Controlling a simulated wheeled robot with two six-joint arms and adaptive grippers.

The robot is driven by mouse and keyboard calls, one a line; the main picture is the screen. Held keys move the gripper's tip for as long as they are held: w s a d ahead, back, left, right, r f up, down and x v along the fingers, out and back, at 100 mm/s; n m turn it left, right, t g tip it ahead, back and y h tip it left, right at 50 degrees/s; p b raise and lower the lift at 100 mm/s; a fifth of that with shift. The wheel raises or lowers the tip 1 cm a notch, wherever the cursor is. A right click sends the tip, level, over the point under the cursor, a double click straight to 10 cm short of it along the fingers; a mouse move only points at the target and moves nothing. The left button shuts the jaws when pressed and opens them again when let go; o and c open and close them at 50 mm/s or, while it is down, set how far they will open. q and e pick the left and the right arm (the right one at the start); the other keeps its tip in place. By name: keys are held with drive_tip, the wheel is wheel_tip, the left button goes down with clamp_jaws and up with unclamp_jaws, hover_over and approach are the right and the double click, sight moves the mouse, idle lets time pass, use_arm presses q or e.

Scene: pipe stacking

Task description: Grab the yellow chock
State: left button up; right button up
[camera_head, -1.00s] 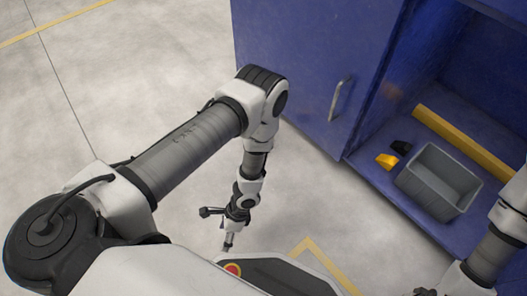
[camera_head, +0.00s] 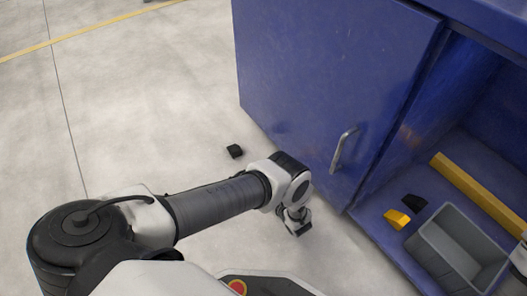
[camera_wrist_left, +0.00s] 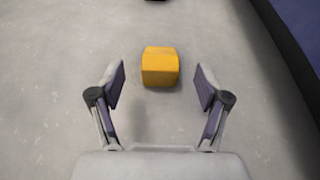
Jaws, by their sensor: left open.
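In the left wrist view a yellow chock (camera_wrist_left: 160,67) lies on the grey floor, straight ahead between the spread fingers of my left gripper (camera_wrist_left: 161,84). The gripper is open and empty, and the chock touches neither finger. In the head view this chock does not show and my left arm covers part of the floor there. Another yellow chock (camera_head: 397,219) lies on the blue cabinet's floor, beside a black chock (camera_head: 415,202).
A black chock (camera_head: 235,151) lies on the floor left of the blue cabinet (camera_head: 310,80). A grey bin (camera_head: 458,250) and a yellow bar (camera_head: 478,188) are inside the cabinet. The cabinet's side stands to the right in the wrist view. The floor at left is clear.

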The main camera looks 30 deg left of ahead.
use_arm(q)
drive_tip(key=b+x, duration=0.1)
drive_tip(key=x, duration=0.1)
drive_tip(key=b+x, duration=0.1)
drive_tip(key=x, duration=0.2)
drive_tip(key=shift+f, duration=0.4)
drive_tip(key=shift+w+a+r, duration=0.1)
drive_tip(key=c, duration=1.3)
drive_tip(key=shift+r, duration=0.1)
